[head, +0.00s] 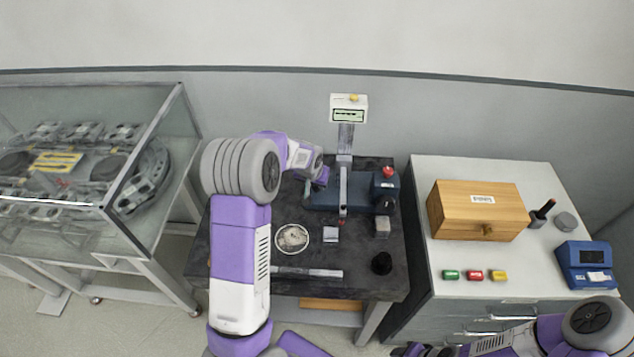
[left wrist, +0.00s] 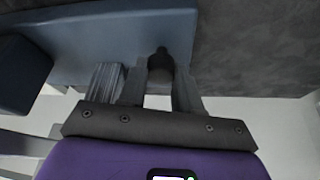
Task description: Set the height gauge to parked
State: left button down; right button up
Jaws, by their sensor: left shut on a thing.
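The height gauge has a blue base (head: 325,197), a grey column (head: 346,145) and a white display head (head: 348,108) on top. It stands on the dark granite table. My left gripper (head: 318,184) is at the left end of the blue base. In the left wrist view its two fingers stand on either side of a dark, round-ended knob or lever (left wrist: 160,62) at the blue base (left wrist: 110,35), and they are shut on it. My right gripper (head: 410,350) shows only partly at the bottom edge, away from the gauge; its jaws cannot be made out.
On the dark table (head: 350,255) are a round dish (head: 292,238), small blocks (head: 330,234), a bar (head: 308,272) and a black knob (head: 381,263). A wooden box (head: 478,210) stands on the right cabinet. A glass case (head: 80,180) stands left.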

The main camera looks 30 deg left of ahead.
pick_arm(q)
jog(key=shift+w+d, duration=0.1)
jog(key=shift+d, duration=0.25)
jog(key=c, duration=0.8)
grip_release()
jog(key=shift+w, duration=0.1)
jog(key=shift+a+r, duration=0.1)
jog(key=v, duration=0.7)
jog(key=shift+r+p, duration=0.1)
jog(key=shift+p, duration=0.25)
